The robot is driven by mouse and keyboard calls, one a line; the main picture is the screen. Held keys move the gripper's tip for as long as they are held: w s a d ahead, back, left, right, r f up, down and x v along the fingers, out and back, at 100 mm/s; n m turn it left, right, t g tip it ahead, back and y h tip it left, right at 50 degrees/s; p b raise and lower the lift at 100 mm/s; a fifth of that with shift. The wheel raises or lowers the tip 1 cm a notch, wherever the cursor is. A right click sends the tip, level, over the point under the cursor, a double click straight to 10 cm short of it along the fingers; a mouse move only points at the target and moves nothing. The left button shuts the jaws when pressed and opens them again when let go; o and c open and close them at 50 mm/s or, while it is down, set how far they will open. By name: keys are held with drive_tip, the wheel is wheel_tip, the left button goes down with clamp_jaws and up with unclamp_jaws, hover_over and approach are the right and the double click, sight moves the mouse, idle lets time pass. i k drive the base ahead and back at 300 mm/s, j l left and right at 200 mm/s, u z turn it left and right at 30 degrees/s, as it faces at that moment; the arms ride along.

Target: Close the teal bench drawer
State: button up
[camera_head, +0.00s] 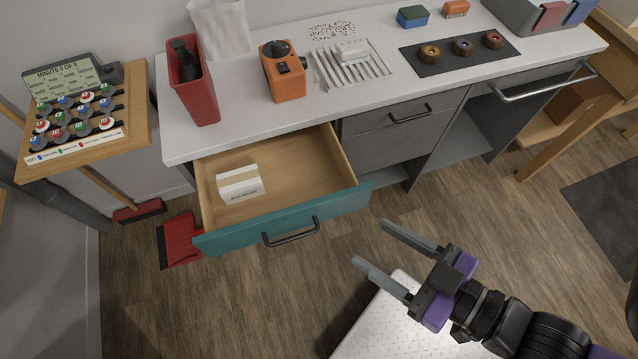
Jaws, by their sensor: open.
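The teal bench drawer (345,201) is pulled far out from the left part of the bench. Its front is teal with a dark bar handle (290,233), and its inside is pale wood.
The white bench top (320,110) carries a red bin (195,90), an orange device (284,72), a slatted rack (350,68) and a dark mat with three rings (430,62). A red dustpan (180,240) lies on the floor left of the drawer. Bare wooden floor lies in front of the drawer.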

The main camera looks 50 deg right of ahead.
sight(308, 178)
drive_tip(key=k, duration=0.45)
drive_tip(key=k+u, duration=0.1)
drive_tip(key=u, duration=0.3)
drive_tip(key=l+u, duration=0.1)
drive_tip(key=u, duration=0.3)
drive_tip(key=k+u, duration=0.15)
drive_tip(key=u, duration=0.3)
